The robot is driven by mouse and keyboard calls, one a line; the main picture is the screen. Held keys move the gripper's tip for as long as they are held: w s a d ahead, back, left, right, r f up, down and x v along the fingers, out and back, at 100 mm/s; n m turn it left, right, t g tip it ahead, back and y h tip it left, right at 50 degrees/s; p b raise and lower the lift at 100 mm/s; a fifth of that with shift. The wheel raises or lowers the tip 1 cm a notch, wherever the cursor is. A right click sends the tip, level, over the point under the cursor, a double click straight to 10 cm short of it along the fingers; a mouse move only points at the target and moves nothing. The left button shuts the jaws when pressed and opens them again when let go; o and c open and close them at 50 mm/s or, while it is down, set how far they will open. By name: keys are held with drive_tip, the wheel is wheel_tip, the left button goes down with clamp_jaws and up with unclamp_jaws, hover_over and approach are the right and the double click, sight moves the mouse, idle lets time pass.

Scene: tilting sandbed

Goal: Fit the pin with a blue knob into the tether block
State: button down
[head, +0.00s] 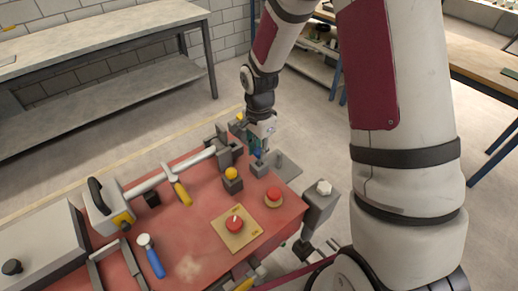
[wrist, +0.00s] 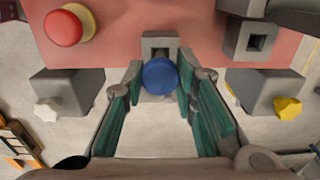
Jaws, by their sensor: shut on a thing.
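My gripper (wrist: 160,78) is shut on the blue knob (wrist: 158,75) of the pin, with a green-padded finger on each side. In the head view my gripper (head: 261,147) is low at the far edge of the red table. A grey block with a dark square opening (wrist: 160,39), which looks like the tether block, is right by the knob; it also shows in the head view (head: 259,171). The knob covers part of this block in the wrist view. The pin's shaft is hidden, so I cannot tell whether it is in the block.
A red button (wrist: 64,27) is on the red table near the block. Another grey block with a square hole (wrist: 246,40) stands to the right. Grey blocks with a white knob (wrist: 47,110) and a yellow knob (wrist: 288,108) flank my gripper.

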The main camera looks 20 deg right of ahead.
sight(259, 151)
drive_tip(key=shift+f+b, duration=0.4)
drive_tip(key=shift+f, duration=0.65)
drive_tip(key=c, duration=0.7)
unclamp_jaws()
drive_tip(key=shift+r+p, duration=1.55)
drive_tip(key=shift+r, duration=2.5)
